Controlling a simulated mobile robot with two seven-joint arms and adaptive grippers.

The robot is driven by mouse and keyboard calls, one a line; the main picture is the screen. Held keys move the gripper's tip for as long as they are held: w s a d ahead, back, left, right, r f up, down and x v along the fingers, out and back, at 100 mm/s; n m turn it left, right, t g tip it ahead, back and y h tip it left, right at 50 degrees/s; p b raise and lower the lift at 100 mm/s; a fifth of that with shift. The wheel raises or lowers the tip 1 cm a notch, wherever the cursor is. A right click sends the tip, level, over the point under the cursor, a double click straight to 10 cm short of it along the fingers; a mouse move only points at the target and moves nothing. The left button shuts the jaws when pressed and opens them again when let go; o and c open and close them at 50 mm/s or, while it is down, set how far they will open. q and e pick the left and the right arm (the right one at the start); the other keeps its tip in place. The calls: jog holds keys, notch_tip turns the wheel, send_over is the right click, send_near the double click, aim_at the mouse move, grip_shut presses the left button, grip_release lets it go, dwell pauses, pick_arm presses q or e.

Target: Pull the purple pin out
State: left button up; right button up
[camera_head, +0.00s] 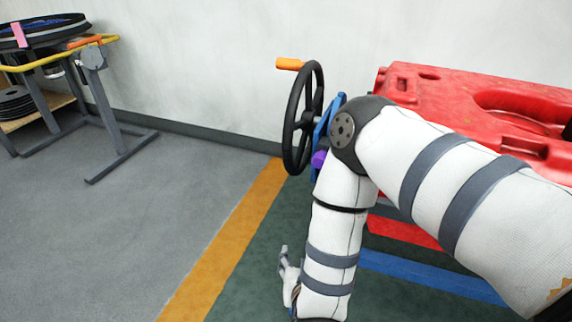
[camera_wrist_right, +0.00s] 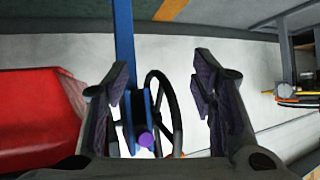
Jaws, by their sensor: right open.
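The purple pin (camera_head: 318,158) sits low on the blue bracket (camera_head: 325,122) beside the black handwheel (camera_head: 303,118), partly hidden by my right arm in the head view. In the right wrist view the pin's round purple end (camera_wrist_right: 146,139) shows between the two fingers, nearer the left one, with the blue bracket (camera_wrist_right: 124,35) behind it. My right gripper (camera_wrist_right: 160,65) is open and empty. In the head view the right gripper (camera_head: 285,262) points up, lower left of the pin and apart from it. My left gripper is out of view.
A red tank (camera_head: 440,90) stands at the right behind my right arm. The handwheel has an orange handle (camera_head: 290,64). A grey stand with a yellow rail (camera_head: 60,53) is at the far left. The grey floor (camera_head: 130,220) between is clear.

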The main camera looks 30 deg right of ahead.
jog(key=w+d+r+m+t+h+b, duration=0.2)
jog(key=w+d+r+m+h, duration=0.15)
jog(key=w, duration=0.25)
jog(key=m+h+b, duration=0.2)
jog(key=m+h, duration=0.2)
jog(key=h, duration=0.1)
send_near(319, 163)
jog(key=shift+n+g, duration=0.25)
jog(key=shift+g, duration=0.05)
jog(key=x, duration=0.5)
jog(key=b+x, duration=0.1)
jog(key=x, duration=0.5)
jog(key=shift+w+d+r, duration=0.2)
jog(key=shift+w+r, duration=0.05)
jog(key=shift+w, duration=0.05)
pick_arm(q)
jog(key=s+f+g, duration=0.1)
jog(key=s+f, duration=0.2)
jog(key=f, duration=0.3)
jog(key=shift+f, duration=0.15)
pick_arm(e)
grip_shut()
